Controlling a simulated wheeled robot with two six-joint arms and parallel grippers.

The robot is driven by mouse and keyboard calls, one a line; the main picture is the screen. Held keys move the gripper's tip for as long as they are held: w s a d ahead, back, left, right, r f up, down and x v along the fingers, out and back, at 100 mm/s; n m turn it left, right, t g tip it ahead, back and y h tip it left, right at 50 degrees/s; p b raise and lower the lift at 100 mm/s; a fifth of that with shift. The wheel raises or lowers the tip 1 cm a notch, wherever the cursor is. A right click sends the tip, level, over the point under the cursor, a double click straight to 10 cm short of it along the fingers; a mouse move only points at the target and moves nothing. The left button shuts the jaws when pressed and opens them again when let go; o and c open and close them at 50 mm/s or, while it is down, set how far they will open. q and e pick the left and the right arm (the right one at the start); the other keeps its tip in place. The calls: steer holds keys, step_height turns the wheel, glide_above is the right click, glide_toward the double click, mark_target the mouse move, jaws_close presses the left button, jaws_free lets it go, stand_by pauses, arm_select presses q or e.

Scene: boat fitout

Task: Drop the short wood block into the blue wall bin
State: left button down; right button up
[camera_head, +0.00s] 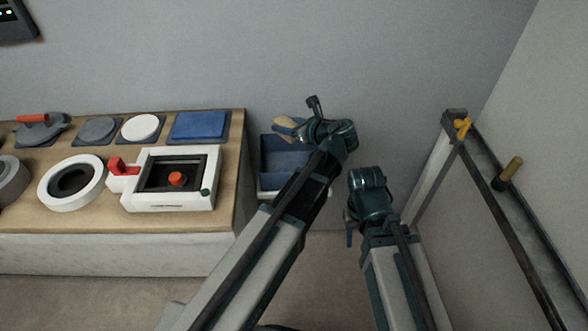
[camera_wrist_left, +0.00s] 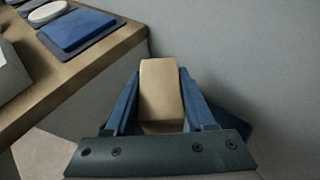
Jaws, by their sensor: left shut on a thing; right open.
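The short wood block (camera_head: 284,122) is tan and held in my left gripper (camera_head: 295,127), tilted, above the back of the blue wall bin. In the left wrist view the block (camera_wrist_left: 160,88) sits between the two blue fingers of the left gripper (camera_wrist_left: 160,98), which is shut on it. The blue wall bin (camera_head: 284,158) hangs beside the bench's right end; my left arm covers its right part. In the left wrist view a dark blue patch behind the right finger may be the bin. My right gripper (camera_head: 352,228) is open and empty, low to the right of the bin, with its fingers partly hidden.
The wooden bench (camera_head: 228,185) on the left carries a white framed fixture (camera_head: 195,203), a white ring (camera_head: 46,200), a blue pad (camera_head: 200,125) and round discs. A ledge with yellow-handled pieces (camera_head: 510,168) runs along the right. The grey wall stands close behind the bin.

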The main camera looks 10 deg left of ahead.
arm_select(q)
step_height(320, 180, down, 4)
steer(key=b, duration=0.2)
steer(key=shift+r+b, duration=0.25)
steer(key=shift+b, duration=0.1)
arm_select(e)
step_height(320, 180, down, 4)
steer(key=shift+r, duration=0.25)
arm_select(q)
steer(key=shift+c, duration=0.8)
jaws_free()
steer(key=shift+r, duration=0.1)
arm_select(e)
steer(key=shift+r, duration=0.1)
